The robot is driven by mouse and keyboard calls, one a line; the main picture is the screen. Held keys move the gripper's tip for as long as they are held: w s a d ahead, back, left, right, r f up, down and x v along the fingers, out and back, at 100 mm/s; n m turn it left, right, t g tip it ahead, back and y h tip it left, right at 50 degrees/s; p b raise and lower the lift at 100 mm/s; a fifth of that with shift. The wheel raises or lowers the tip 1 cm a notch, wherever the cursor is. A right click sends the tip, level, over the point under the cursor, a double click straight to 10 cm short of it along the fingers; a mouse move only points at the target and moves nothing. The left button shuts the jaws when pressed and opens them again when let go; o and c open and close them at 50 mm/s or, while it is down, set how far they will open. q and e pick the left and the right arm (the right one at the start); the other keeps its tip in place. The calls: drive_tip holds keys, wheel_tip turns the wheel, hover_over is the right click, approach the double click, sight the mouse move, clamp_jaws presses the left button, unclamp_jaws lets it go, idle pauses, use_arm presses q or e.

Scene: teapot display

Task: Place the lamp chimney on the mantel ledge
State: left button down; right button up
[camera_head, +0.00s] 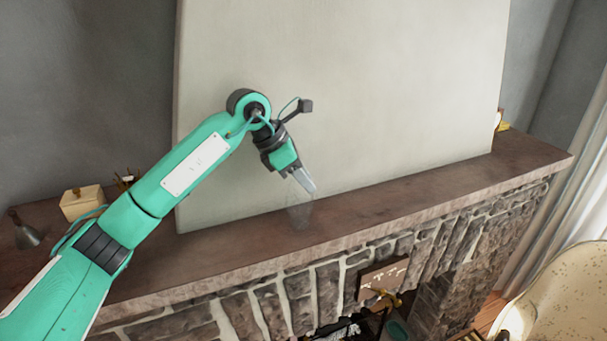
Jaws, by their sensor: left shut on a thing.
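The lamp chimney (299,216) is a faint, clear glass tube below my left gripper's fingertips. My left gripper (305,181) comes in from the left, points down and to the right, and is shut on the chimney's top. The chimney looks close to upright over the brown mantel ledge (391,207). Its lower end overlaps the ledge surface in the picture; I cannot tell whether it touches. My right gripper is not in view.
A large pale panel (340,80) stands on the ledge behind the gripper. A cream box (82,203) and a grey metal bell-shaped thing (27,236) stand at the ledge's left end. A stone fireplace (330,290) lies below, and a speckled armchair (560,295) is at lower right.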

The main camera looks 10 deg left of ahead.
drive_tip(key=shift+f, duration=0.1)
use_arm(q)
drive_tip(key=shift+f, duration=0.2)
drive_tip(key=c, duration=1)
unclamp_jaws()
drive_tip(key=shift+c, duration=0.2)
drive_tip(key=shift+r, duration=0.2)
drive_tip(key=b+v, duration=0.4)
drive_tip(key=v, duration=0.8)
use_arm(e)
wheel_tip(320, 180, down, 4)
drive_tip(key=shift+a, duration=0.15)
use_arm(q)
drive_tip(key=shift+f, duration=0.1)
